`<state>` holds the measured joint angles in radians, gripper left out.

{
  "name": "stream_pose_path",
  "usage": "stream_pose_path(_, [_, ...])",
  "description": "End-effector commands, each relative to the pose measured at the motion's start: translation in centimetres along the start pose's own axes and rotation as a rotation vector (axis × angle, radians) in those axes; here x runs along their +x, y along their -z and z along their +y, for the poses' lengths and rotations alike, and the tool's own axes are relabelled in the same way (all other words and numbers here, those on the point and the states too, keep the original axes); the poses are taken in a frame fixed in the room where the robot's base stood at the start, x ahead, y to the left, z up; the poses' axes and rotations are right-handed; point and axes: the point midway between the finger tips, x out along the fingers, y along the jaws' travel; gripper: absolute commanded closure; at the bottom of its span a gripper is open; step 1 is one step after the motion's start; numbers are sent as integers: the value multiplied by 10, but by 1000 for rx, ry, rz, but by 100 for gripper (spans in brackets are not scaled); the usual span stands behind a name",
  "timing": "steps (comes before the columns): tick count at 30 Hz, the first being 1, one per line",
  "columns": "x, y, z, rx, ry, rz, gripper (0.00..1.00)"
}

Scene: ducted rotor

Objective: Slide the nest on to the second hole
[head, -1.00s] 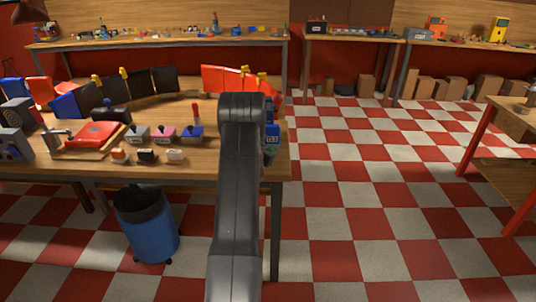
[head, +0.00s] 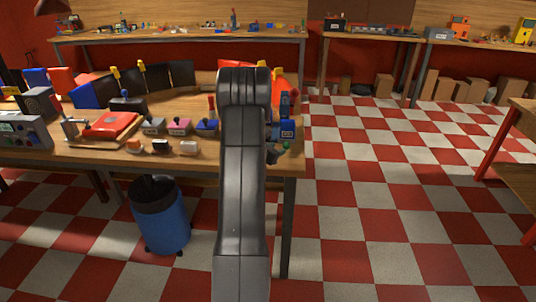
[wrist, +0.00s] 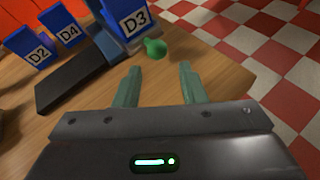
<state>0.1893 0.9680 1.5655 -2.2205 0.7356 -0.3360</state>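In the wrist view my gripper (wrist: 158,84) is open and empty, its two greenish fingers apart over the bare wooden bench top. Just beyond the fingertips is a small green knob (wrist: 155,47), beside a blue block marked D3 (wrist: 130,17). A long dark bar (wrist: 78,80) lies on the bench, with a grey-blue piece (wrist: 108,45) at its end by D3. I cannot tell for certain which part is the nest, and no holes can be made out. In the head view the green knob (head: 286,146) and the D3 block (head: 287,130) show right of my arm; my arm hides most of my gripper.
Blue blocks D2 (wrist: 38,53) and D4 (wrist: 60,28) stand beyond the bar. A red plate fixture (head: 108,128) and several small switch boxes sit left on the bench. A blue bin (head: 160,220) stands below. The checkered floor to the right is open.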

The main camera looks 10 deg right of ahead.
Motion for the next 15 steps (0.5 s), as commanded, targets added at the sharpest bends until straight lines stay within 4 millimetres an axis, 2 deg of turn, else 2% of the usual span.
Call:
stream_pose_path(1, [-11,1,1,0,-3,0,63])
stream_pose_path(6, [-39,1,1,0,-2,0,63])
stream_pose_path(10, [-52,0,0,-1,-2,0,63])
stream_pose_path(15, [-58,0,0,-1,-1,0,63])
